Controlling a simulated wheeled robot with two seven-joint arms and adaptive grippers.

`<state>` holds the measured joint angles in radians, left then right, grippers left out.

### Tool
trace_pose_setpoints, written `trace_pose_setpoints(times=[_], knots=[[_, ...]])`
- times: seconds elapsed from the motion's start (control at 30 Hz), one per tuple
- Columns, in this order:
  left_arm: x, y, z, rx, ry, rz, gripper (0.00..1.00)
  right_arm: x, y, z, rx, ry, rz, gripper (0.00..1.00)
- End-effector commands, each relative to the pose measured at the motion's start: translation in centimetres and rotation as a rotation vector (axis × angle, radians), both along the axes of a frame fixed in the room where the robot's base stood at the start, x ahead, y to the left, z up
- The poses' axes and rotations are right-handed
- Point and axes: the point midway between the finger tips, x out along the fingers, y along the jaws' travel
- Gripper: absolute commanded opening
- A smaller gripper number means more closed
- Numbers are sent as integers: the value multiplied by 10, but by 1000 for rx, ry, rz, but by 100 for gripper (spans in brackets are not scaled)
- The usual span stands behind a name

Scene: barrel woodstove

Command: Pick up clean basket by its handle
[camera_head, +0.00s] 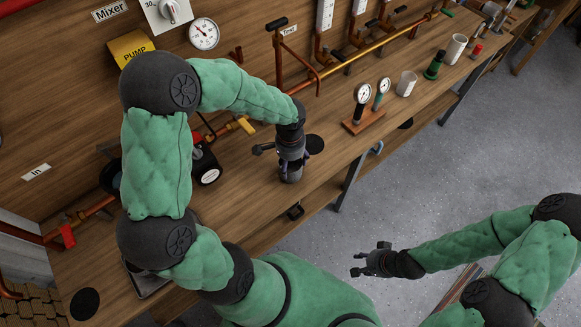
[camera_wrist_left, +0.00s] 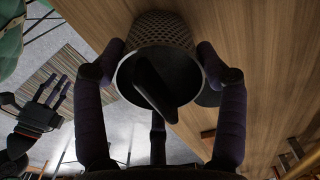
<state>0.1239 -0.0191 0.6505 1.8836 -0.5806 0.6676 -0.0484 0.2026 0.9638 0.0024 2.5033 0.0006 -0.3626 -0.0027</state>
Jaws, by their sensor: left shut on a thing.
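The clean basket (camera_wrist_left: 162,26) is a dark mesh cup with a pale rim, seen in the left wrist view with its mouth toward the camera. Its dark handle (camera_wrist_left: 150,82) seems to stick out toward my palm. My left gripper (camera_wrist_left: 160,50) has one finger on each side of the basket near the rim and is shut on it. In the head view my left gripper (camera_head: 291,176) points down over the bench, and the basket is mostly hidden there. My right gripper (camera_head: 356,263) is open and empty over the floor, right of the bench; it also shows in the left wrist view (camera_wrist_left: 48,100).
The wooden bench (camera_head: 240,205) carries a black disc (camera_head: 315,143) beside my left gripper. A gauge stand (camera_head: 366,120), a white cup (camera_head: 406,83) and a green item (camera_head: 434,65) stand farther right. Copper piping (camera_head: 350,60) runs along the back.

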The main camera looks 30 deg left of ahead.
Motion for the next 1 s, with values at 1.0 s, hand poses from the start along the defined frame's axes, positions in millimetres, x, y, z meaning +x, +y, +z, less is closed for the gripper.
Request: trace_pose_setpoints(times=[1.0], knots=[[1,0,14,1,-1,0,26,0,0,11,0,0,0,40]])
